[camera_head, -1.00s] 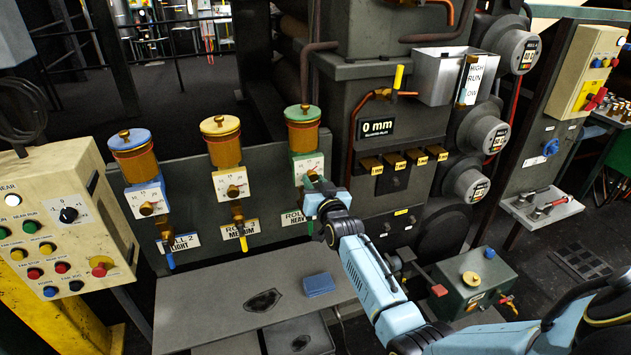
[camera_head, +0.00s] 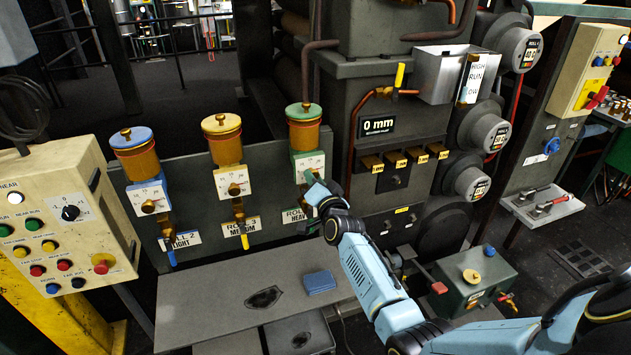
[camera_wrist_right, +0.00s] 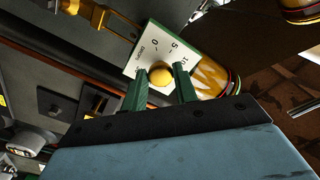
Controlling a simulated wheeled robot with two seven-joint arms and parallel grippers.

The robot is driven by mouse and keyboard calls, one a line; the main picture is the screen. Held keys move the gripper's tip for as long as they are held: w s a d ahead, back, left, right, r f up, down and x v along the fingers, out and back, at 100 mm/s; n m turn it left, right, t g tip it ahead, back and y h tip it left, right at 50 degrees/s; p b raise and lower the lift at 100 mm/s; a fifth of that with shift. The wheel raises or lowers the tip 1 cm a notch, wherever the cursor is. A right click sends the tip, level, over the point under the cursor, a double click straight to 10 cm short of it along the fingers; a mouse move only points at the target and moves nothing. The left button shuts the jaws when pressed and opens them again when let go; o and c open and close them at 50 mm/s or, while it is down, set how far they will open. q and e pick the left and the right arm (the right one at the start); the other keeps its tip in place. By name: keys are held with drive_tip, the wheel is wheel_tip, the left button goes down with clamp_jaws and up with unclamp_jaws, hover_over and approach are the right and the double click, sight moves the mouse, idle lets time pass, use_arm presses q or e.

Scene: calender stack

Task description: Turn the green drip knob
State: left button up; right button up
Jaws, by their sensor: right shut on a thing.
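The green-capped drip oiler (camera_head: 304,128) stands on the grey panel, third from the left, with a white dial plate below its amber cup. Its brass knob (camera_wrist_right: 160,75) shows in the right wrist view in front of the dial plate (camera_wrist_right: 146,53), which is marked 0, 5 and 10. My right gripper (camera_wrist_right: 161,84) is shut on the knob, one green finger on each side. In the head view my right gripper (camera_head: 314,184) covers the knob and part of the dial. My left gripper does not show.
A blue-capped oiler (camera_head: 134,155) and a yellow-capped oiler (camera_head: 224,140) stand to the left on the same panel. A grey table (camera_head: 210,300) below carries a blue block (camera_head: 320,283). A cream button box (camera_head: 62,215) stands at far left.

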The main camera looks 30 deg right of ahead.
idle(0.4)
drive_tip(key=o, duration=0.9)
drive_tip(key=shift+o, duration=0.2)
drive_tip(key=shift+s, duration=0.1)
drive_tip(key=v, duration=1.3)
drive_tip(key=shift+p, duration=0.45)
drive_tip(key=shift+s+f, duration=0.1)
drive_tip(key=shift+f, duration=0.05)
